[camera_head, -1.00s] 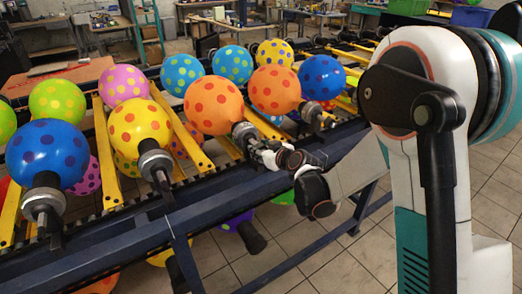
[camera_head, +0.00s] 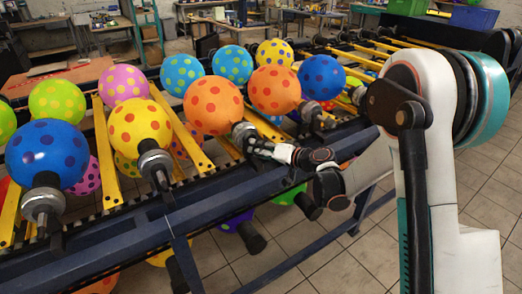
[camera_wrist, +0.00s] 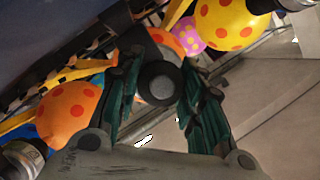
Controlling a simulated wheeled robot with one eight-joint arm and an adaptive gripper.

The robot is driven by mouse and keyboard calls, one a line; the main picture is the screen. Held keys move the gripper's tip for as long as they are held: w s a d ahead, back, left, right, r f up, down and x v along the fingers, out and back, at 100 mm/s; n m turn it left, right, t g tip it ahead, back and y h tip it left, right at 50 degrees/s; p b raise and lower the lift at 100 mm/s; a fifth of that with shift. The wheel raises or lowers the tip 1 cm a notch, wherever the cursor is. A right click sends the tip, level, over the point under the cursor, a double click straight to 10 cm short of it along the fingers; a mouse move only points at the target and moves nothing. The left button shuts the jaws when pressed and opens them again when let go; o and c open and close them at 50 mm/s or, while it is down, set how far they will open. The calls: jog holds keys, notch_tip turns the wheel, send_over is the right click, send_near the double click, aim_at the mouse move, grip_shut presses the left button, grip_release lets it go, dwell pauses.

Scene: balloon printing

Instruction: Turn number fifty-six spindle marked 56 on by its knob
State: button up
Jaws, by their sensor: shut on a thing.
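The spindle (camera_head: 241,132) under the near orange balloon (camera_head: 213,104) has its knob end at my gripper (camera_head: 258,146). In the wrist view, my gripper (camera_wrist: 160,84) has a dark green finger on each side of a round black knob (camera_wrist: 157,83), and it is shut on this knob. Orange with red dots shows just behind the knob. No number 56 can be read in either view. In the head view my gripper hides part of the knob.
A spindle with a yellow balloon (camera_head: 140,128) stands to the left, and one with another orange balloon (camera_head: 275,89) to the right. The dark blue rail (camera_head: 215,205) runs below my gripper. Yellow bars (camera_head: 107,155) lie between the spindles.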

jog(key=m+y, duration=0.2)
jog(key=m, duration=0.3)
dwell(0.3)
jog(key=shift+y, duration=0.3)
jog(key=o, duration=1.1)
jog(key=v, duration=1.2)
jog(key=shift+f, duration=0.15)
